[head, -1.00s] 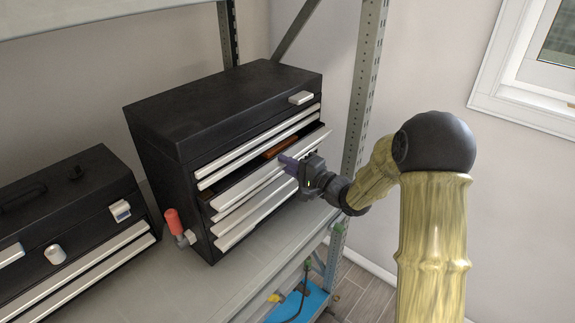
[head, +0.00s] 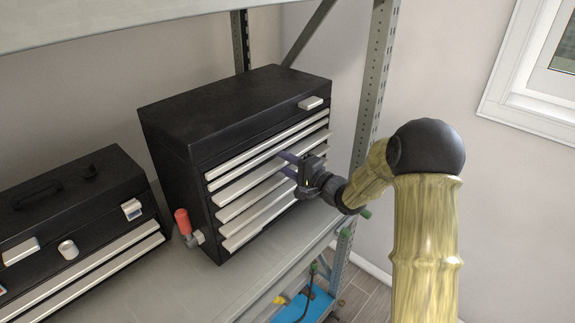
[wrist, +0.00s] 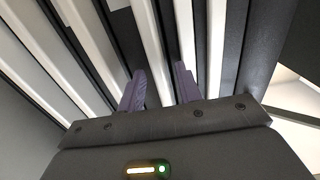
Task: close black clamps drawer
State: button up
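The black tool chest (head: 225,115) stands on the shelf with a stack of drawers with silver front strips. The drawer (head: 240,186) that my gripper faces, in the upper middle of the stack, looks pushed in flush or nearly flush; its inside is hidden. My gripper (head: 285,163) is at the right half of the drawer fronts. In the wrist view its two purple fingers (wrist: 160,84) stand apart with nothing between them but the drawer fronts behind. The fingertips are at or very close to the fronts; contact is not clear.
A smaller black toolbox (head: 85,195) stands at the left. A red-handled tool (head: 183,222) is beside the chest's lower left corner. A metal rack post (head: 375,90) rises to the right of the chest. Bare shelf (head: 165,280) lies in front.

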jog(key=b+v, duration=0.4)
jog(key=v, duration=1.3)
jog(key=shift+d+b, duration=0.15)
jog(key=shift+b, duration=0.15)
jog(key=shift+s, duration=0.1)
jog(key=s+d+f+n+g+h, duration=0.1)
jog(key=d+f+n+h, duration=0.1)
jog(key=f+h, duration=0.3)
jog(key=s+d+f+n+h, duration=0.1)
jog(key=d+f+h, duration=0.15)
jog(key=h, duration=0.35)
jog(key=s+f+n+g+h, duration=0.1)
jog(key=s+g, duration=0.3)
jog(key=s, duration=0.4)
jog(key=s+a+f+n+g+h, duration=0.1)
jog(key=s+f+n+g, duration=0.2)
jog(key=s, duration=0.6)
jog(key=shift+a+f+n+g, duration=0.15)
jog(key=shift+a+n+g, duration=0.2)
jog(key=shift+n+g, duration=0.35)
